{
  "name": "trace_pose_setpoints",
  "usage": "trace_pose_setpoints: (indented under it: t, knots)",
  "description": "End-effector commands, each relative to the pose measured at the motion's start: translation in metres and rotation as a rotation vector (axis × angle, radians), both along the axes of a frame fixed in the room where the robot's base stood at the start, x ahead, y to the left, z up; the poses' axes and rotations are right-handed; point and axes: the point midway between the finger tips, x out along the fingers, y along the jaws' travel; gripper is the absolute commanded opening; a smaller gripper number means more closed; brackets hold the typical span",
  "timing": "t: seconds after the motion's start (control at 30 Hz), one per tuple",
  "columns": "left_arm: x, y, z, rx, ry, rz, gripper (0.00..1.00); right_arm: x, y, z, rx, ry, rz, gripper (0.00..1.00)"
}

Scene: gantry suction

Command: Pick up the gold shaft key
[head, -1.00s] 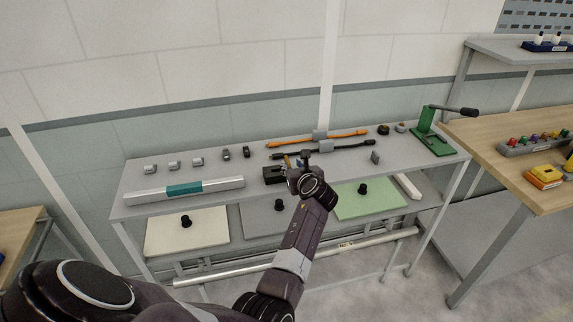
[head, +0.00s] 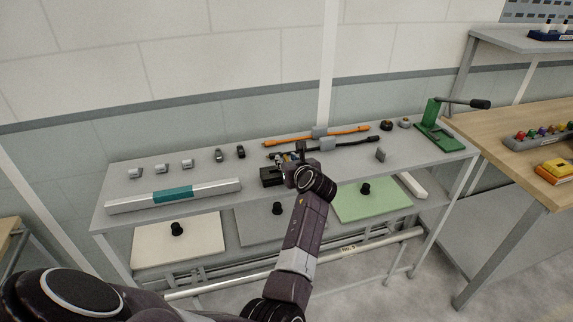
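My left gripper (head: 290,158) is over the middle of the grey bench, just right of and partly over a small black block (head: 270,178). My own wrist covers much of the gripper, and its fingers are too small and dark to tell open from shut. I cannot make out the gold shaft key clearly; it may be hidden at the fingers or by the black block. My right gripper is not in view.
A wooden table (head: 520,165) stands right.

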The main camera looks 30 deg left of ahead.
Motion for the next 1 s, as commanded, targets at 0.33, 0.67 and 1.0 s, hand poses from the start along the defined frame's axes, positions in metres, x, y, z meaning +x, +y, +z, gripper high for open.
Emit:
trace_pose_setpoints:
  t: [0.33, 0.67, 1.0]
  knots:
    - [0.0, 0.0, -0.001, -0.001, 0.002, 0.001, 0.0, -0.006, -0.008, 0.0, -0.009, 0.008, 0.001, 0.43]
    - [0.0, 0.0, 0.0, -0.001, 0.002, 0.001, 0.0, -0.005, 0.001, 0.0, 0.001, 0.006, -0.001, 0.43]
    - [0.001, 0.001, 0.043, 0.001, -0.006, 0.002, 0.0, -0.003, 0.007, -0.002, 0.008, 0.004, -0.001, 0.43]
